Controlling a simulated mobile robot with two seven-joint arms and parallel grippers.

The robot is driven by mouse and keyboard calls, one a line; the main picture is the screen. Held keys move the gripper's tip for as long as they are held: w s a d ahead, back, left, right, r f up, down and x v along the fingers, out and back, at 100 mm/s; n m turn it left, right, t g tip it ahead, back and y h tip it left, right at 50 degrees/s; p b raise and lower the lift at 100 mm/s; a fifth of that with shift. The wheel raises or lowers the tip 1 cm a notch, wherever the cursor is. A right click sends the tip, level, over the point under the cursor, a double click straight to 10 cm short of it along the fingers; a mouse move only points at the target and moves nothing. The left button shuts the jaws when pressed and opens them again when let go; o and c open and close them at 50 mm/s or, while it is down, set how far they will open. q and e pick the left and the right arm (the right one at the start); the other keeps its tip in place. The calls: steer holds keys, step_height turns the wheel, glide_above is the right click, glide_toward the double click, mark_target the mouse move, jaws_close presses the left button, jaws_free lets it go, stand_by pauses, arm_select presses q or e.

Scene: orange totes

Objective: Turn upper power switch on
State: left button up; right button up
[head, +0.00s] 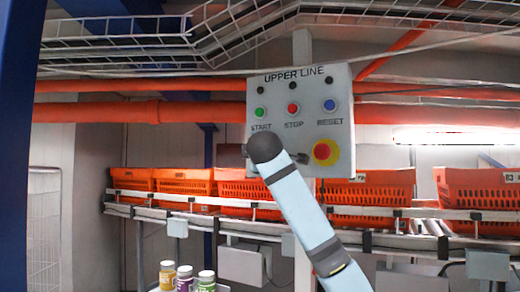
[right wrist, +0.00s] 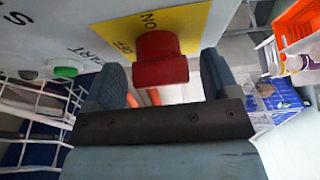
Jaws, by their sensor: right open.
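The grey control panel (head: 300,95), labelled UPPER LINE, faces me in the head view. My right arm covers its lower left part, so the power switch is hidden there. In the right wrist view the red power switch (right wrist: 160,62) stands on a yellow plate (right wrist: 195,22) marked ON and OFF. My right gripper (right wrist: 158,82) is open, with one finger on each side of the red switch. I cannot tell whether the fingers touch it. My left gripper is not in view.
The panel also carries a green START button (head: 259,112), a red STOP button (head: 293,108), a blue RESET button (head: 330,105) and a red emergency stop (head: 323,152). Orange totes (head: 372,192) line a conveyor behind. Several bottles (head: 185,278) stand below. A wire cable tray (head: 120,38) runs overhead.

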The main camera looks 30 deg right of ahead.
steer(key=shift+w+d, duration=0.2)
steer(key=shift+w, duration=0.1)
steer(key=c, duration=0.9)
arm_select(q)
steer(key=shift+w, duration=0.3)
